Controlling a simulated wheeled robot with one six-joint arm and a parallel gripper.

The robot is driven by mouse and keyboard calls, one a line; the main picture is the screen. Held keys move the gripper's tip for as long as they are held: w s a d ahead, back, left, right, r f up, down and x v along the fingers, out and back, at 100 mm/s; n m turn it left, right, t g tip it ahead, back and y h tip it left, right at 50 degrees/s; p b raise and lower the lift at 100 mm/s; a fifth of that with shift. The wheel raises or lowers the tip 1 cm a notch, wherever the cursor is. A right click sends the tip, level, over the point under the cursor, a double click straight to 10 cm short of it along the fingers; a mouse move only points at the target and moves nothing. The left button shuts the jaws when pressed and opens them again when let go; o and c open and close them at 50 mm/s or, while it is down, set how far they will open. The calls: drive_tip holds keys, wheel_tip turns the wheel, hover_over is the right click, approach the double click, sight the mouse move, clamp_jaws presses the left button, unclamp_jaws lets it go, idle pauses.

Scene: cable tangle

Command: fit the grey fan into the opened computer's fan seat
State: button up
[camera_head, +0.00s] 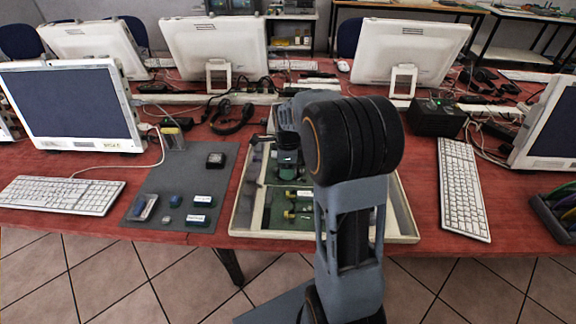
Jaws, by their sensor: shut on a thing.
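The opened computer (240,222) is a shallow light-rimmed case on the red table, with green boards and several small parts inside. My arm stands in front of its right half and hides much of it. My gripper (288,168) is small and dark at the end of my arm, over the back left part of the case. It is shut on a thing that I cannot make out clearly. I cannot pick out the grey fan for certain, and the fan seat cannot be made out.
A grey mat (165,180) left of the case holds a dark square part (216,160) and several small blocks. A headset (232,118) lies behind. A black box (436,118) and a white keyboard (463,190) stand right. Monitors and cables crowd the back.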

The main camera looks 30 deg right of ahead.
drive_tip(key=o, duration=1)
wheel_tip(320, 180, up, 14)
drive_tip(key=p, duration=0.2)
drive_tip(key=shift+p, duration=0.35)
wheel_tip(320, 180, up, 6)
drive_tip(key=p, duration=0.5)
drive_tip(key=shift+f, duration=0.1)
idle(0.4)
